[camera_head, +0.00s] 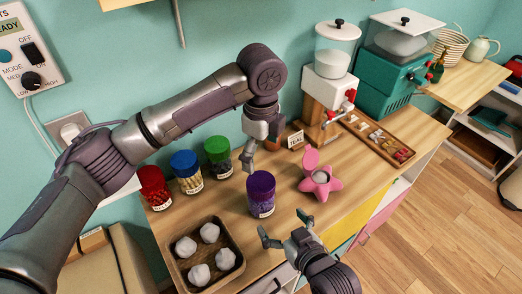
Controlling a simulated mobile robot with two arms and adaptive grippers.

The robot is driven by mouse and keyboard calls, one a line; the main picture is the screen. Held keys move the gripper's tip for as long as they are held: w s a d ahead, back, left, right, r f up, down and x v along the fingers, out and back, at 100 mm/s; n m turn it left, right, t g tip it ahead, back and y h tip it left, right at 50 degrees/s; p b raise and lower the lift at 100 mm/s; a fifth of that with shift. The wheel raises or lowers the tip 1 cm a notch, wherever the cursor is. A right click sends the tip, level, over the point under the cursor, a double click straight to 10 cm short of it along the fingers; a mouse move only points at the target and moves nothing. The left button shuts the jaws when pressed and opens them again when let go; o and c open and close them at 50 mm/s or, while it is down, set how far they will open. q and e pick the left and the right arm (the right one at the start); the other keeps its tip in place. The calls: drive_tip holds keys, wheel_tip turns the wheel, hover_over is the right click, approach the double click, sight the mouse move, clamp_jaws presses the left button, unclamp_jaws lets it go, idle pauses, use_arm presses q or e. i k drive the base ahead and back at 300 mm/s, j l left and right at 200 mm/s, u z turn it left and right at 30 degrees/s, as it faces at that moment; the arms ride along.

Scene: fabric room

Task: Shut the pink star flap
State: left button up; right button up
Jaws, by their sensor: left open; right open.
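The pink star (332,186) sits on the wooden counter right of the purple-lidded jar. Its round pink flap (311,158) stands raised at the back, and a pale round opening shows in the star's middle. My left gripper (261,152) is open and empty, above the counter to the left of the flap, apart from it. My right gripper (282,226) is open and empty, in front of the purple-lidded jar and below left of the star. Neither gripper appears to touch the star.
A purple-lidded jar (261,194) stands between my grippers. Red, blue and green-lidded jars (187,171) stand at the left. A tray (179,270) of white lumps is at the front left. A dispenser (329,72) and a long wooden tray (349,125) stand behind the star.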

sight(311, 158)
drive_tip(key=k+l, duration=0.65)
drive_tip(key=k, duration=0.25)
